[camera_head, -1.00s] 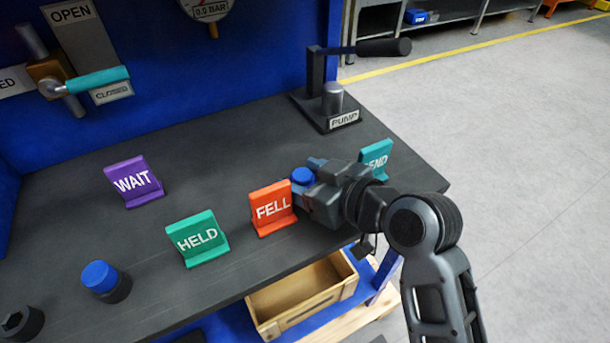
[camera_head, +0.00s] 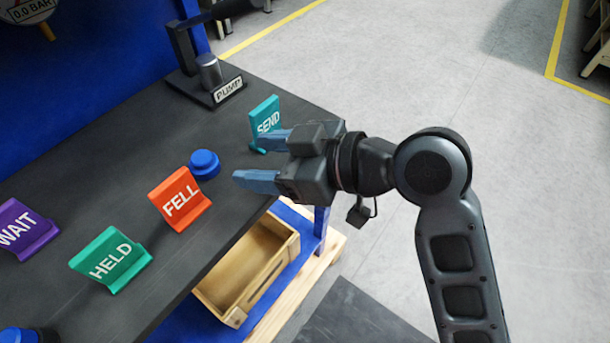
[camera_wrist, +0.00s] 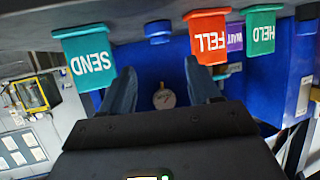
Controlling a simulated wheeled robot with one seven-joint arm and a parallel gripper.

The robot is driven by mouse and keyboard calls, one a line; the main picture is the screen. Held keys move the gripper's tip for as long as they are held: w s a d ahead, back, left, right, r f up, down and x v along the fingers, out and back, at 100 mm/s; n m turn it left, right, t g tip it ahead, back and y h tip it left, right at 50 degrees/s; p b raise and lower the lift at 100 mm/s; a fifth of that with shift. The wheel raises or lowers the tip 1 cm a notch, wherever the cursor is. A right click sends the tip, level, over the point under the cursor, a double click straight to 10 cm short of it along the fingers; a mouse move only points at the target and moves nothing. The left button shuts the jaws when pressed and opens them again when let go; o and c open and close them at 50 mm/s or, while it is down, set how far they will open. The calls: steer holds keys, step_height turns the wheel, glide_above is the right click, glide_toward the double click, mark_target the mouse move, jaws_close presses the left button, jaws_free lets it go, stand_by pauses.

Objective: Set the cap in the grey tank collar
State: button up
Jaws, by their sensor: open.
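A round blue cap (camera_head: 204,164) sits on the dark bench, just behind and right of the orange FELL sign (camera_head: 180,198). My gripper (camera_head: 250,157) is open and empty, its two blue-grey fingers pointing left toward the cap, with a gap between tips and cap. In the wrist view the cap (camera_wrist: 158,32) shows beyond the open fingers (camera_wrist: 159,68), roughly in line with the space between them. Another blue top (camera_head: 18,335) is cut off at the lower left corner of the head view. I cannot make out the grey tank collar in the current views.
The teal SEND sign (camera_head: 265,122) stands close behind my upper finger. The green HELD sign (camera_head: 110,258) and purple WAIT sign (camera_head: 24,230) stand at left. The pump (camera_head: 210,80) is at the back. An open wooden crate (camera_head: 290,250) lies below the bench edge.

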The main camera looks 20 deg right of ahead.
steer(key=s+d+f+m+t+h, duration=0.2)
steer(key=s+d+f+m+h, duration=0.1)
steer(key=s+d+f+m, duration=0.3)
steer(key=s+d+f+m+t+h, duration=0.1)
steer(key=s+d+f+m+h, duration=0.1)
steer(key=s, duration=0.5)
steer(key=s+d+f+m+t+h, duration=0.1)
steer(key=s+d+f+t+h, duration=0.1)
steer(key=s+d+h, duration=0.2)
steer(key=s+d, duration=0.2)
steer(key=s, duration=0.1)
steer(key=shift+s+d+m, duration=0.35)
steer(key=shift+s+m, duration=0.05)
steer(key=shift+o, duration=0.2)
steer(key=s+d+r+t+h, duration=0.1)
steer(key=s+d+r, duration=0.1)
steer(key=s+r, duration=0.3)
steer(key=s, duration=0.4)
steer(key=shift+s+r, duration=0.25)
steer(key=shift+s, duration=0.05)
